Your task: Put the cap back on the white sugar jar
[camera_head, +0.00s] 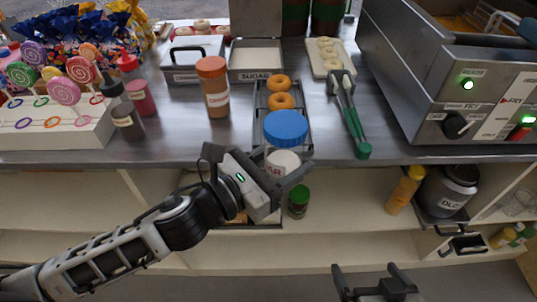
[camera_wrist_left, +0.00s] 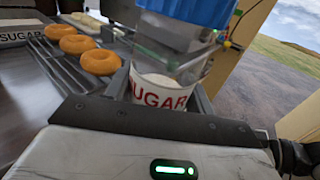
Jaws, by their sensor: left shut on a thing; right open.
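My left gripper (camera_head: 285,174) is shut on the sugar jar (camera_head: 281,160), holding it in front of the counter's front edge. In the left wrist view the jar (camera_wrist_left: 160,91) has a white lower part with red SUGAR lettering, between the left gripper's fingers (camera_wrist_left: 163,100), and a clear-looking part above. The blue cap (camera_head: 286,127) is over the jar's top; it also shows at the top edge of the left wrist view (camera_wrist_left: 197,10). I cannot tell whether it is fully seated. My right gripper (camera_head: 374,284) is open and empty, low at the bottom of the head view.
A green-capped jar (camera_head: 298,202) is on the shelf below.

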